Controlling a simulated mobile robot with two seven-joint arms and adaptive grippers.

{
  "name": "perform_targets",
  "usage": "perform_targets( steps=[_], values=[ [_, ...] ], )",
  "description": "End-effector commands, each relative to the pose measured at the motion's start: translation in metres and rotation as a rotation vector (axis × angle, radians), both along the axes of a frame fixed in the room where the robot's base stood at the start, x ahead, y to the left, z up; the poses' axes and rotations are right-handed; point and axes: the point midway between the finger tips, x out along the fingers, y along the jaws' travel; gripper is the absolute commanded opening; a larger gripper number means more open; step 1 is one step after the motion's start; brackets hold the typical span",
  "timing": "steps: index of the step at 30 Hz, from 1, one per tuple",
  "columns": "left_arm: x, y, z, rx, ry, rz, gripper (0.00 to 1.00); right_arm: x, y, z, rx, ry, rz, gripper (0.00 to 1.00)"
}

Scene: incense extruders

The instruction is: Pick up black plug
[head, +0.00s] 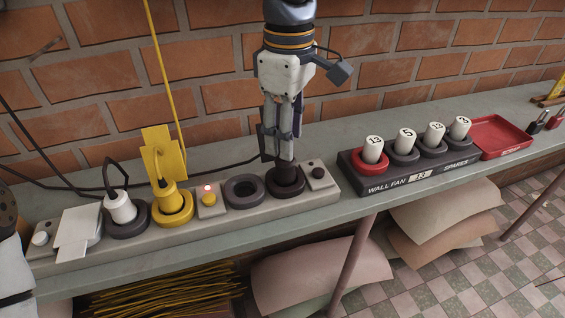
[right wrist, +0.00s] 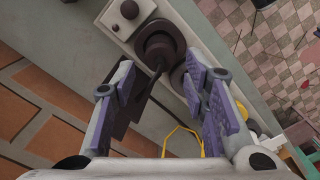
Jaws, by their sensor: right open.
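The black plug (right wrist: 158,50) sits in a dark round socket towards the right end of the long pale socket strip (head: 237,217). In the head view the plug (head: 285,174) is mostly hidden under my right gripper (head: 283,157), which points straight down over it. In the right wrist view my right gripper (right wrist: 172,88) is open, with its purple-padded fingers apart to either side of the plug's dark cord. The plug body shows just beyond the fingertips. A dark tag (head: 267,143) shows beside the fingers. My left gripper is not in view.
A white plug (head: 120,207) and a yellow plug (head: 168,197) stand in sockets to the left. An empty dark socket (head: 244,191) is beside the black plug's. A knob (head: 318,173) is close right. A spares rack (head: 412,178) and red tray (head: 502,138) are farther right.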

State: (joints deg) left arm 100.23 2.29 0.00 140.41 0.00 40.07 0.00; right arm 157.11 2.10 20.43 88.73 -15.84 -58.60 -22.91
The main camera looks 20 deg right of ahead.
Motion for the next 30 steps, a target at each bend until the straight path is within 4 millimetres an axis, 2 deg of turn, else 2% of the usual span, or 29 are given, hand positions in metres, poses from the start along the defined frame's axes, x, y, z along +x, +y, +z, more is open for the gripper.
perform_targets(
  steps=[12,19,20,24,25,30],
  values=[
    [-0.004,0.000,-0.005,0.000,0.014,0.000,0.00,0.002,0.003,-0.067,-0.001,0.001,0.000,0.41],
    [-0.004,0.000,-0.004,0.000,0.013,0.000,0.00,0.002,0.004,-0.070,0.001,-0.004,-0.001,0.41],
    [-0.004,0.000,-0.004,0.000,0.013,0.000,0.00,0.002,0.004,-0.070,0.001,-0.004,-0.001,0.38],
    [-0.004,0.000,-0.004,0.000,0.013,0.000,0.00,0.002,0.004,-0.070,0.000,-0.003,-0.001,0.07],
    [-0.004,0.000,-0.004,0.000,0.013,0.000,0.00,0.002,0.004,-0.070,0.000,-0.003,-0.001,0.02],
    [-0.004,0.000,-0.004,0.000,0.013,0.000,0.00,0.002,0.004,-0.070,0.000,-0.003,-0.001,0.02]
  ],
)
